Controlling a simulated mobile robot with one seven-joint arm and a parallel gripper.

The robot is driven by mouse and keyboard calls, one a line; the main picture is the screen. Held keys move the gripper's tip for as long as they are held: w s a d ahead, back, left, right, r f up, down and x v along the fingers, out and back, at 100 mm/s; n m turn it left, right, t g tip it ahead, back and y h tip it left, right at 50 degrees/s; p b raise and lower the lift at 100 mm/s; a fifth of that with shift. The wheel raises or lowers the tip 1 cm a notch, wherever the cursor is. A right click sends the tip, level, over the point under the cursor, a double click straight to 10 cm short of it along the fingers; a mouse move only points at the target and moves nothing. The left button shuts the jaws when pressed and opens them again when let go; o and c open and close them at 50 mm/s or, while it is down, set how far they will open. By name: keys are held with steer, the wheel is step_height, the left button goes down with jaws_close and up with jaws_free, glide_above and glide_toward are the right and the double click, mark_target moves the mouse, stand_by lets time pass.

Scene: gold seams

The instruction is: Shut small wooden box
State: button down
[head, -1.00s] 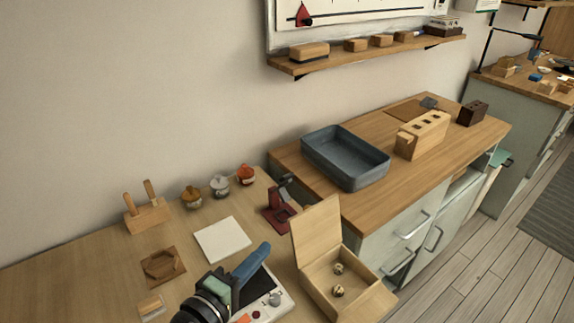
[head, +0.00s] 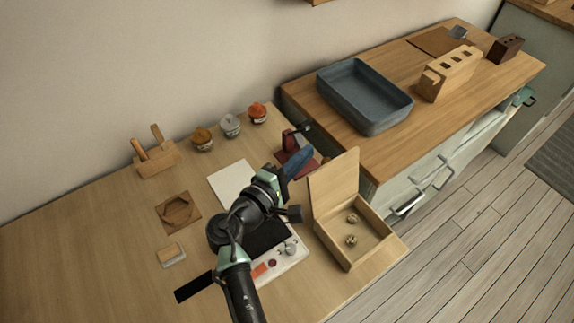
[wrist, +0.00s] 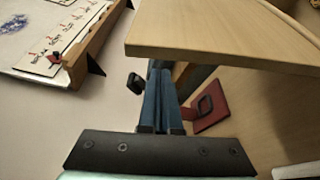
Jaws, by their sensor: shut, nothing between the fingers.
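The small wooden box (head: 378,250) stands on the right end of the light wooden table in the head view. Its lid (head: 335,184) is up, raised on the far-left side, and two small patterned balls (head: 352,229) lie inside. My gripper (head: 306,154) has blue fingers, is shut and empty, and is just left of and behind the lid. In the wrist view my gripper (wrist: 162,100) points ahead with its fingers together. A pale wooden panel (wrist: 225,40), apparently the lid, spans the upper right there, close to the fingers. I cannot tell whether they touch.
A dark red stand (head: 296,160) is close behind my gripper. A white device with knobs (head: 285,258) lies under my arm, left of the box. Several small jars (head: 230,126) stand along the wall. A grey tray (head: 366,95) rests on the neighbouring counter.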

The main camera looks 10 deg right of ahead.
mark_target(331, 180)
steer(key=s, duration=0.2)
steer(key=s+d+r+p, duration=0.1)
steer(key=shift+s, duration=0.1)
steer(key=shift+s+b, duration=0.15)
steer(key=shift+b, duration=0.15)
